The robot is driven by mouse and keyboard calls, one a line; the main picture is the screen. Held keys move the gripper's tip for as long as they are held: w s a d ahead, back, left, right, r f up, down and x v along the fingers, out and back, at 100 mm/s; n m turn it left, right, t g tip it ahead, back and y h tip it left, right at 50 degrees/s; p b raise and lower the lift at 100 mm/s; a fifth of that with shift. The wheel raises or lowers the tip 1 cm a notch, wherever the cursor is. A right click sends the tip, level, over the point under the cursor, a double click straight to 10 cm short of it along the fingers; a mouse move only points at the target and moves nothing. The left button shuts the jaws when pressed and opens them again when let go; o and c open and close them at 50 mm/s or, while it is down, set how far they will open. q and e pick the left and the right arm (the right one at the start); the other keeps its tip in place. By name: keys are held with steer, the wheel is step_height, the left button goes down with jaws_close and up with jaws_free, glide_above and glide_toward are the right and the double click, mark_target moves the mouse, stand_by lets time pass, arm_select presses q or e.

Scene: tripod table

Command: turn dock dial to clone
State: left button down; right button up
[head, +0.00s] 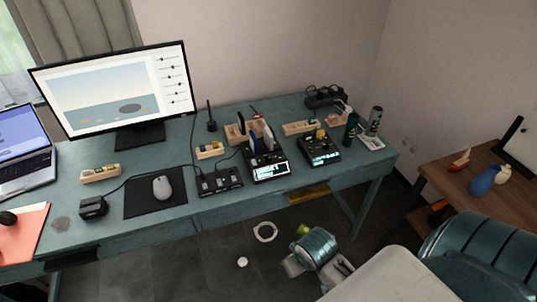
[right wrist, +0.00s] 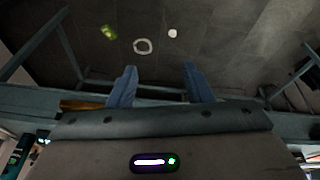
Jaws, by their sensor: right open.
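A black dock (head: 267,168) with a lit front panel and several upright drives in its slots stands near the middle of the teal desk. A second black device (head: 319,150) with a lit screen and a yellow piece on top stands to its right. I cannot make out which setting any dial points to. My right gripper (right wrist: 160,85) is open and empty, its two blue fingers spread over the floor. In the head view, my right arm is low in front of the desk, apart from the dock. My left gripper is not in view.
A white ring (head: 265,232) lies on the floor. A brown side table (head: 455,180) stands right.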

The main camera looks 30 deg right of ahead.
steer(key=w+d+m+g, duration=0.1)
steer(key=w+d+m, duration=0.25)
steer(key=w, duration=1.05)
steer(key=m+g+y, duration=0.1)
steer(key=m+g, duration=0.1)
steer(key=m, duration=0.5)
glide_toward(268, 158)
step_height(268, 158, down, 8)
steer(key=shift+f+p, duration=0.1)
steer(key=shift+p, duration=0.9)
steer(key=c, duration=1)
